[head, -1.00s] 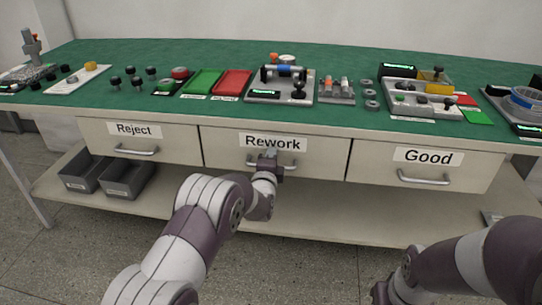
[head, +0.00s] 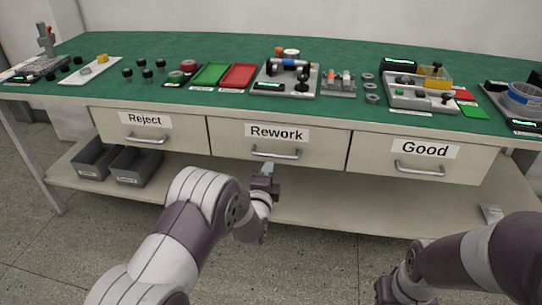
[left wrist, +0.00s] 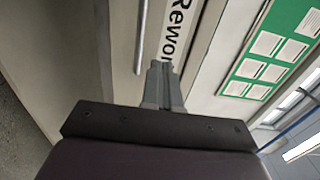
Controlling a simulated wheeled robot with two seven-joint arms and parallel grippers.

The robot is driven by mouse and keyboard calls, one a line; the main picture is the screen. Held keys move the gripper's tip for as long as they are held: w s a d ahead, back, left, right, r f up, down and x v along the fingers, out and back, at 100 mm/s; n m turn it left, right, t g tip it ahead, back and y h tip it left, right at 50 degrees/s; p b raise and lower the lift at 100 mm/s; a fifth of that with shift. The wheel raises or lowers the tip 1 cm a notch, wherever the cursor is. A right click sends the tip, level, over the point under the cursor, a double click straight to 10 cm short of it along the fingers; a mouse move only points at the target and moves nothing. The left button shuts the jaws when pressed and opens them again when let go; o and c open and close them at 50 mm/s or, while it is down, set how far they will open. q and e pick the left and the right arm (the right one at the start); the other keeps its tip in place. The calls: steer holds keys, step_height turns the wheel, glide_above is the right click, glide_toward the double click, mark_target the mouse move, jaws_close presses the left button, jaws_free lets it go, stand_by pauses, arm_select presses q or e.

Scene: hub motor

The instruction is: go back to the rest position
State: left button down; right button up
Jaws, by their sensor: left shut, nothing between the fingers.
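My left gripper (head: 266,171) is shut and empty, just below and in front of the Rework drawer handle (head: 276,153). It does not touch the handle. In the left wrist view its fingers (left wrist: 162,68) are closed together, with the drawer's handle (left wrist: 140,36) and its Rework label (left wrist: 178,30) ahead of them. The Rework drawer (head: 322,148) looks closed.
The Reject drawer (head: 187,133) and Good drawer (head: 470,165) also look closed. The green worktop (head: 200,50) carries a hub motor station, red and green trays and several small parts. Grey bins (head: 137,165) stand on the lower shelf (head: 330,205). Open floor lies in front.

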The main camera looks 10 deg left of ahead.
arm_select(q)
steer(key=s+f+n+g, duration=1)
steer(key=s+f, duration=0.2)
steer(key=s, duration=0.1)
steer(key=s+a+r+n+g, duration=0.3)
steer(key=s+n+g, duration=0.1)
steer(key=s, duration=0.6)
steer(key=s+a+r+n+g, duration=0.3)
steer(key=s+r+n+g, duration=0.1)
steer(key=s, duration=0.6)
step_height(320, 180, up, 34)
steer(key=a+t+p, duration=0.1)
steer(key=p, duration=3)
steer(key=shift+s+a+y, duration=0.25)
steer(key=shift+s+y, duration=0.05)
steer(key=shift+s, duration=0.1)
steer(key=shift+r, duration=0.1)
